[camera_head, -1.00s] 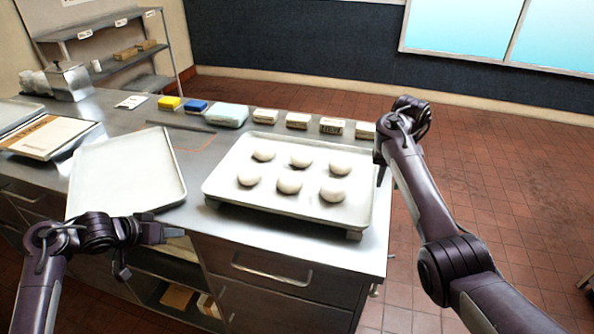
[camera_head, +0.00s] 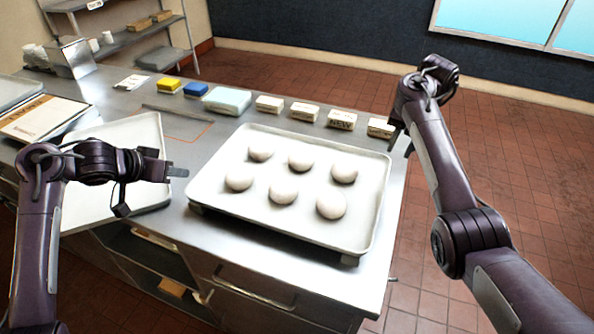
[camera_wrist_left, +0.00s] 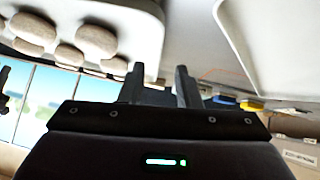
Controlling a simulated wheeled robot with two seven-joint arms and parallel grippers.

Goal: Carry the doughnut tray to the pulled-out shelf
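The pale doughnut tray (camera_head: 235,205), holding several round white dough pieces (camera_head: 284,190), rests on the steel counter, slightly raised at its front corners. In the left wrist view the tray (camera_wrist_left: 150,42) shows upside down at upper left. My left gripper (camera_head: 182,172) is just left of the tray's left edge, apart from it; its two fingers (camera_wrist_left: 158,88) stand apart with nothing between them. My right gripper (camera_head: 399,143) is at the tray's far right corner, fingers pointing down; contact and finger gap are unclear. An open bay (camera_head: 150,262) with shelf boards shows under the counter; I cannot tell which is pulled out.
An empty pale tray (camera_head: 135,132) lies left, partly behind my left arm. Small cartons (camera_head: 304,111), a light blue pack (camera_head: 227,100) and yellow (camera_head: 168,85) and blue blocks line the counter's back. A closed drawer (camera_head: 255,290) is below. Red tiled floor (camera_head: 500,170) is clear at right.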

